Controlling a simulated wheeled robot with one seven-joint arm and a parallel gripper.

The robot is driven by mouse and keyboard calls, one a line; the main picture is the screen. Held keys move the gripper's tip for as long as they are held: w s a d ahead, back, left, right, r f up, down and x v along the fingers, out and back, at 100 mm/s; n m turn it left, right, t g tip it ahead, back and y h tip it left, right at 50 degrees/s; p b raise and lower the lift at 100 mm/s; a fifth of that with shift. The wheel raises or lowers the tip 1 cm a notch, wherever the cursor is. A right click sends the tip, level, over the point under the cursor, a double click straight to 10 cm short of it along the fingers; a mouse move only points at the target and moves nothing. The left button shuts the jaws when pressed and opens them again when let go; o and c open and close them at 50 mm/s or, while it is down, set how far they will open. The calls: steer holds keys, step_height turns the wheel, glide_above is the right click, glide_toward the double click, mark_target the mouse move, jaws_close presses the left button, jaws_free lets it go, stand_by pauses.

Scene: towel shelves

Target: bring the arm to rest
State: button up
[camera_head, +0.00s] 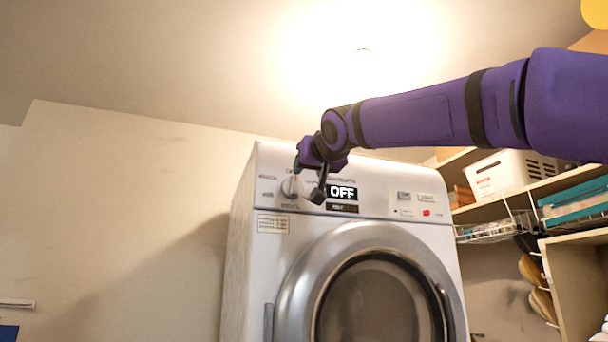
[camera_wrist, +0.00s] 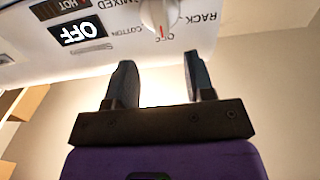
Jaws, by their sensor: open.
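My purple arm (camera_head: 420,118) reaches in from the right in the head view, stretched out in front of the top of a white front-loading machine (camera_head: 240,250). My gripper (camera_head: 308,180) is at the control panel, close to the round dial (camera_head: 291,187). In the wrist view my gripper (camera_wrist: 160,82) is open, with nothing between its two dark fingers. The dial (camera_wrist: 159,14) shows there just beyond the fingertips, with a visible gap. The display (camera_head: 342,192) reads OFF; it also shows upside down in the wrist view (camera_wrist: 78,32).
Shelves (camera_head: 510,195) stand at the right, with a white basket (camera_head: 500,172), a wire basket (camera_head: 490,231) and teal folded items (camera_head: 575,200). The machine's round door (camera_head: 300,290) is closed. A bare wall (camera_head: 130,190) and free room lie at the left.

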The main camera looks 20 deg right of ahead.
steer(key=shift+s, duration=0.65)
steer(key=s+d+f+g, duration=0.2)
steer(key=s+f, duration=0.6)
steer(key=f, duration=0.8)
steer(key=s+d+f+g, duration=0.2)
steer(key=s+f+g, duration=0.4)
steer(key=f, duration=1.1)
steer(key=s+d+f+g, duration=0.3)
steer(key=s+f, duration=0.9)
steer(key=f, duration=0.4)
steer(key=shift+f+g, duration=0.3)
steer(key=shift+g, duration=0.5)
